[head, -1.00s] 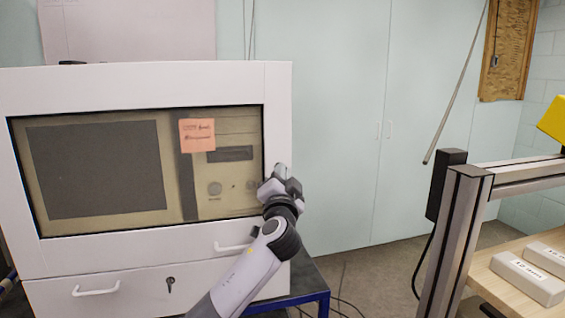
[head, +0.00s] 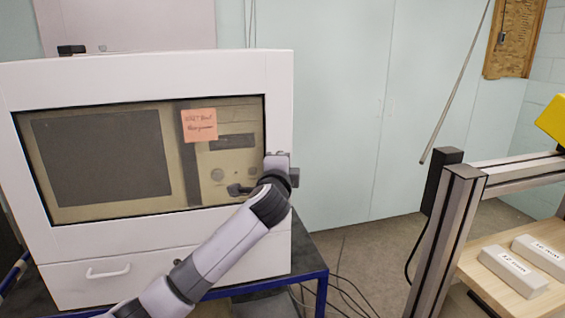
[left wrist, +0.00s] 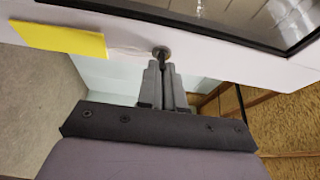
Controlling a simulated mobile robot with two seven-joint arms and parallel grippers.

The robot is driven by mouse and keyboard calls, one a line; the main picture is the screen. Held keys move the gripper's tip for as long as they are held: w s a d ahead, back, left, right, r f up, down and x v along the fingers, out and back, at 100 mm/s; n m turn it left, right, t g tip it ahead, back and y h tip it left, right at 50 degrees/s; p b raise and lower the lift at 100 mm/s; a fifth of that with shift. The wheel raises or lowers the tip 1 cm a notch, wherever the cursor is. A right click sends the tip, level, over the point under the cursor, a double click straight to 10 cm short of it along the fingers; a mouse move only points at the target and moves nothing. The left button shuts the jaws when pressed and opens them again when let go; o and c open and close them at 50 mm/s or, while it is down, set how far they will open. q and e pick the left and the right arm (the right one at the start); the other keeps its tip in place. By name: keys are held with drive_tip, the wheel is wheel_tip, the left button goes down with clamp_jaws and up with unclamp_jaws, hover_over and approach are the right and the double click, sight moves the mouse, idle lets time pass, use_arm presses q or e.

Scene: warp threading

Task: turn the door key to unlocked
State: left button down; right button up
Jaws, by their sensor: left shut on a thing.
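The white cabinet door (head: 150,80), with a dark-framed window, fills the left of the head view. My left gripper (left wrist: 163,68) is at the white frame to the right of the window and is shut on the door key (left wrist: 162,58). In the left wrist view the dark key stands in a round metal lock (left wrist: 160,50), between the fingertips. Most of the key is hidden by the fingers, so its turn angle is hard to read. In the head view my left gripper (head: 279,162) covers the lock. My right gripper is not in view.
A yellow label (left wrist: 60,39) is on the white frame beside the lock. Below the door is a drawer with a white handle (head: 108,271). An aluminium frame (head: 455,225) and a wooden bench (head: 510,295) stand at the right. The floor between is open, with loose cables.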

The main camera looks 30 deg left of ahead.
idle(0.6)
use_arm(q)
drive_tip(key=c, duration=1.3)
unclamp_jaws()
drive_tip(key=shift+s, duration=0.15)
drive_tip(key=shift+b+v, duration=0.55)
drive_tip(key=shift+v, duration=2.95)
